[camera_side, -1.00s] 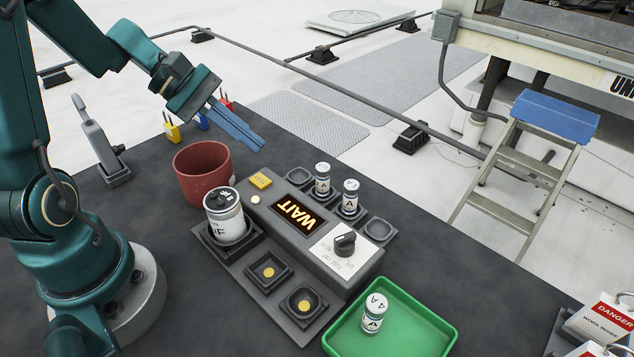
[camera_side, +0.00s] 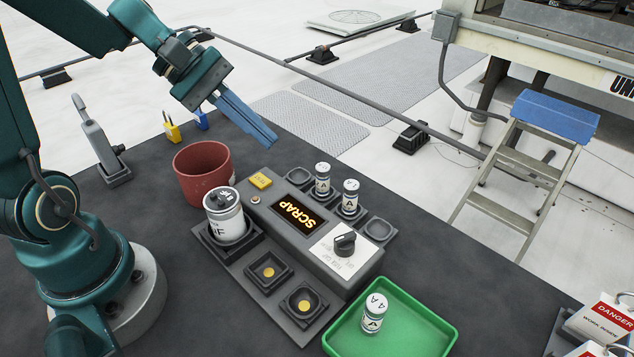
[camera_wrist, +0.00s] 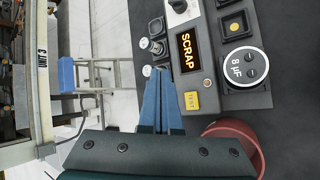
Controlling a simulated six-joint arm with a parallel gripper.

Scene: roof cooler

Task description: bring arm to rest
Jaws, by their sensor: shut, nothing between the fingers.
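My gripper (camera_side: 247,118) is shut and empty, its blue fingers together in the air above the far edge of the dark table. In the wrist view the fingers (camera_wrist: 160,102) reach toward the tester with its yellow TEST button (camera_wrist: 192,100). The tester's display (camera_side: 297,214) reads SCRAP.
A red bin (camera_side: 203,172) stands left of the tester. A green tray (camera_side: 391,322) holds one small white cylinder (camera_side: 374,313). Two small cylinders (camera_side: 322,178) (camera_side: 350,196) stand in back sockets. Padlocks (camera_side: 172,128) and a grey upright tool (camera_side: 98,138) stand at the far left. A stepladder (camera_side: 525,160) is beyond the table.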

